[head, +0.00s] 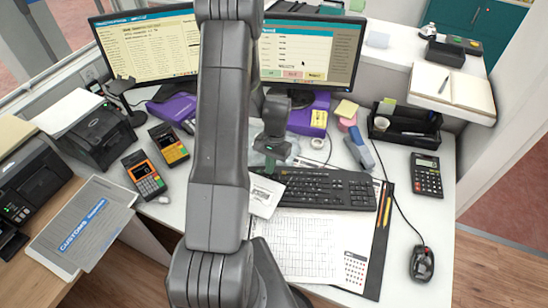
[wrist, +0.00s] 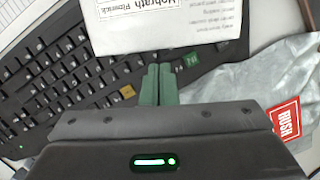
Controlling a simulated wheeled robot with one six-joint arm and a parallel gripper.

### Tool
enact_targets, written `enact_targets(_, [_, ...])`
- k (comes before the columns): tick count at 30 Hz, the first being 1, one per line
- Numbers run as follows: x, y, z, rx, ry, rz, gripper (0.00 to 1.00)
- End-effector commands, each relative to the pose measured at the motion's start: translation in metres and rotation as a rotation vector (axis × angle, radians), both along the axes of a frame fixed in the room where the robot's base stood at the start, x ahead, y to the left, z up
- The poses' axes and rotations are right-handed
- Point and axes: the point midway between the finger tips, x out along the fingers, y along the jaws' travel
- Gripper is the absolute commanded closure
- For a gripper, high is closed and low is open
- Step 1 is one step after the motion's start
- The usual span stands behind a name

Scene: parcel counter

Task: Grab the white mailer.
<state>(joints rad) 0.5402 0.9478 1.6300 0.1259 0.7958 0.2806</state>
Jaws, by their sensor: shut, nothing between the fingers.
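The white mailer (head: 265,197) lies at the near left end of the keyboard in the head view, partly hidden by my arm. It shows printed text at the top of the wrist view (wrist: 190,35), where the frame cuts it off; it overlaps the keyboard. My gripper (head: 270,166) is beyond the mailer, over the keyboard's left end. In the wrist view its green fingers (wrist: 158,82) are together and empty, just short of the mailer's edge. I cannot tell their height above it.
A grey bag with a red RUSH label (wrist: 262,88) lies beside my fingers in the wrist view. The keyboard (head: 325,188) lies at the right of my gripper. Monitors (head: 310,55) stand behind. Printed sheets (head: 305,245), a calculator (head: 426,175) and a mouse (head: 422,263) occupy the front right.

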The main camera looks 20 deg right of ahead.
Motion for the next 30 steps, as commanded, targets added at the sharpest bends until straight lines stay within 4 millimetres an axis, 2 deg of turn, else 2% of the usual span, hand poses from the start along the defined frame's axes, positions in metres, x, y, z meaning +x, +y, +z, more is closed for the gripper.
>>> enact_targets(6, [-0.009,0.012,0.001,0.001,0.001,0.0,1.0])
enact_targets(17, [-0.01,0.013,0.0,0.001,-0.001,0.0,1.0])
enact_targets(24, [-0.02,0.026,-0.001,0.0,-0.001,0.0,1.0])
enact_targets(30, [-0.02,0.026,0.0,0.0,0.0,-0.001,1.0])
